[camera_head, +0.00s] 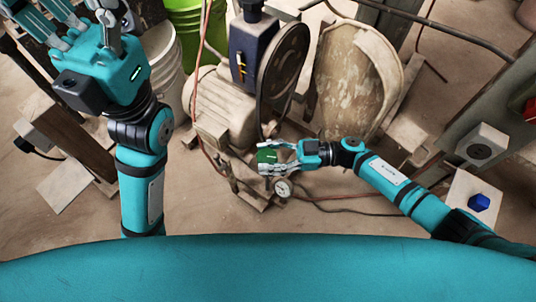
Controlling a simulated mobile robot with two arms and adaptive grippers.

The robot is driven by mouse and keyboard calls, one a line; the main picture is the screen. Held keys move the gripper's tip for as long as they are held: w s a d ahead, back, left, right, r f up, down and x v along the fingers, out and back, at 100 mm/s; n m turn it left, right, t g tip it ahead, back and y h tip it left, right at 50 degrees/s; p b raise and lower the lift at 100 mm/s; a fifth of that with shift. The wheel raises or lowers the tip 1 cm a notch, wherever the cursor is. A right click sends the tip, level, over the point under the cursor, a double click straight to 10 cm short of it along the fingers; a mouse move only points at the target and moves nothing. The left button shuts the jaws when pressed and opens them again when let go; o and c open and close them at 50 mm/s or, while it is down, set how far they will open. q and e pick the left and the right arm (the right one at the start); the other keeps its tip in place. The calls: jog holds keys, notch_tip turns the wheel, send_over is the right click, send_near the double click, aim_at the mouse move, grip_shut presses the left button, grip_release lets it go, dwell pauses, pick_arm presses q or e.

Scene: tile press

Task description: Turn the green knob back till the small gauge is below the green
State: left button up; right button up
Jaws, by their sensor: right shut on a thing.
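The green knob (266,156) sits low on the dusty machine, near the middle of the view. My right gripper (268,158) reaches in from the right and is shut on the green knob, with its fingers covering part of it. The small gauge (284,188) is a round white dial just below the knob and gripper. Its needle and green band are too small to read. My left gripper (84,16) is raised at the upper left, away from the knob. Its fingers are spread and appear empty, partly cut off by the top edge.
A motor (220,108) and a large dark wheel (284,72) stand behind the knob. A rusty curved guard (350,80) is right of them. A green bucket (186,28) and white bucket (160,62) are near my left arm. Hoses cross the floor. A blue knob (479,202) is at the right.

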jog(key=o, duration=1.2)
notch_tip(320, 180, up, 10)
